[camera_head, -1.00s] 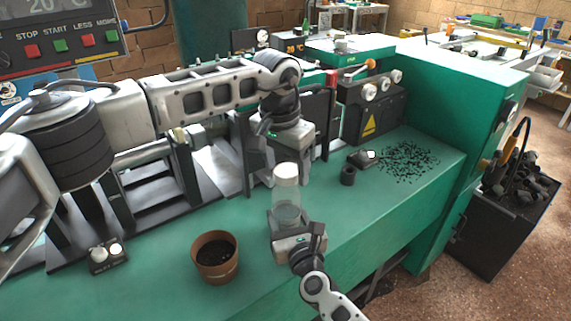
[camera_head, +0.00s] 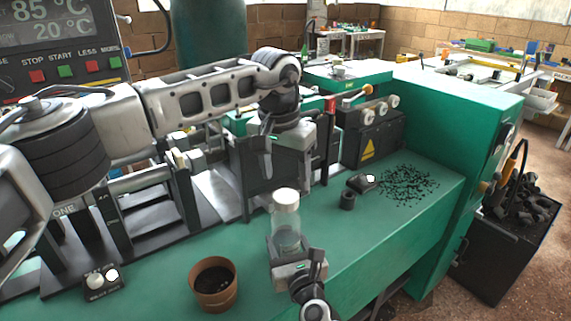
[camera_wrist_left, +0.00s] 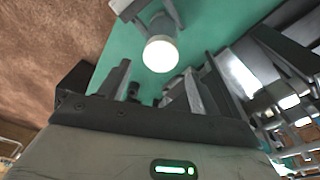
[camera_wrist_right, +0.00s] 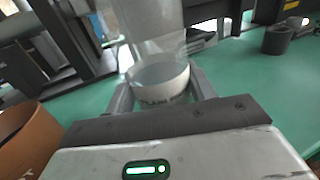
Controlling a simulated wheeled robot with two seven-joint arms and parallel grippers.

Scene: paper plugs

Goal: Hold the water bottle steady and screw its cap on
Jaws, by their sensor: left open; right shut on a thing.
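The clear water bottle (camera_head: 287,236) stands upright in front of me, with its white cap (camera_head: 286,198) on top. My right gripper (camera_head: 292,258) is shut on the bottle's lower part. In the right wrist view the bottle (camera_wrist_right: 152,32) rises between its fingers, with a white lettered band (camera_wrist_right: 160,84) at the grip. My left gripper (camera_head: 285,170) hangs above and behind the cap, apart from it. In the left wrist view its fingers are open and empty, and the cap (camera_wrist_left: 160,54) shows beyond them. I cannot tell how tightly the cap sits.
A brown pot (camera_head: 214,284) of dark matter stands on the green bench (camera_head: 160,298), left of the bottle. A small black ring (camera_head: 347,201) and scattered dark granules (camera_head: 408,186) lie to the right. Dark machine parts stand close behind. The bench between bottle and ring is clear.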

